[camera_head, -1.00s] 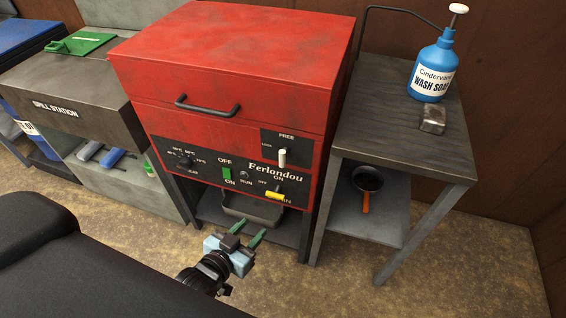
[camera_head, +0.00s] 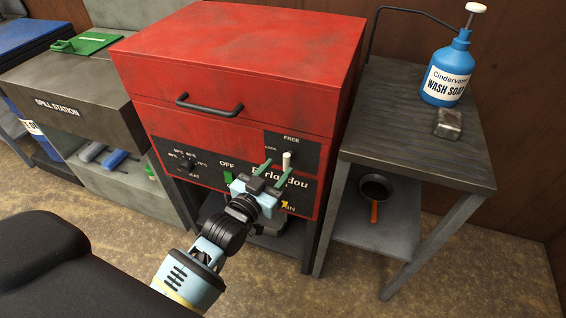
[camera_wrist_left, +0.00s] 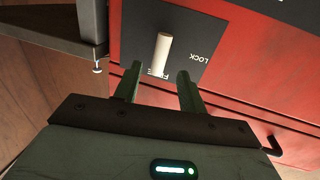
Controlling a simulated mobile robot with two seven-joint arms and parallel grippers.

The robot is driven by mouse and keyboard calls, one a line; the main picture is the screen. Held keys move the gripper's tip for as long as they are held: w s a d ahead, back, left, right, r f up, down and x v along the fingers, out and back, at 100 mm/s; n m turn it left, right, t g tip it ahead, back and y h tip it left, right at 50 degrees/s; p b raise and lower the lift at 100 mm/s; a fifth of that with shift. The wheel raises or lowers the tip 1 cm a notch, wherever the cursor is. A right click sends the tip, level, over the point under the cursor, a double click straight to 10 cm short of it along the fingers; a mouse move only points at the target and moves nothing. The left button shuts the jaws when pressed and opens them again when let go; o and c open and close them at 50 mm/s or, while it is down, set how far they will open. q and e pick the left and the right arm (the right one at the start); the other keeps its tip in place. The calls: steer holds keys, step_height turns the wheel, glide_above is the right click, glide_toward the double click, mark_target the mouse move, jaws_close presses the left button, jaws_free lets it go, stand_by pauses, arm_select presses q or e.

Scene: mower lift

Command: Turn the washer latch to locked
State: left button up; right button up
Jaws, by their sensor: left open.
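The red washer (camera_head: 225,70) stands in the middle of the head view. Its latch is a white lever (camera_head: 286,160) on a small dark plate with FREE above and LOCK at the left. The lever points up toward FREE. In the left wrist view the latch lever (camera_wrist_left: 161,55) points down at the FREE label, with LOCK off to its right. My left gripper (camera_head: 275,172) is open and empty, with green fingers just in front of and below the latch. In the wrist view the lever lies ahead of and between the fingertips (camera_wrist_left: 158,80), with no visible contact. My right gripper is not seen.
A grey side table (camera_head: 400,150) stands to the right with a blue soap bottle (camera_head: 447,75) and a metal block (camera_head: 448,124); a small pan (camera_head: 374,188) sits on its lower shelf. The grey spill station (camera_head: 70,85) stands left. The washer's black handle (camera_head: 208,106) sticks out above the panel.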

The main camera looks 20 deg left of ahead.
mark_target(284, 162)
arm_select(q)
steer(key=shift+w+d, duration=0.15)
steer(key=shift+w, duration=0.75)
steer(key=shift+w+d, duration=0.1)
steer(key=shift+w, duration=0.75)
steer(key=shift+c, duration=0.4)
jaws_close()
steer(key=shift+n, duration=0.4)
steer(key=shift+a+f+n+t+y+b, duration=0.1)
steer(key=shift+f+n+t+y+b, duration=0.4)
steer(key=shift+n, duration=2.75)
steer(key=shift+a+f+n+t+y+b, duration=0.1)
steer(key=shift+n+t+y+b, duration=0.4)
steer(key=shift+n, duration=2.7)
steer(key=shift+a+f+n+t+y+b, duration=0.2)
steer(key=shift+n+y, duration=0.6)
steer(key=shift+n, duration=2.45)
steer(key=shift+d, duration=0.15)
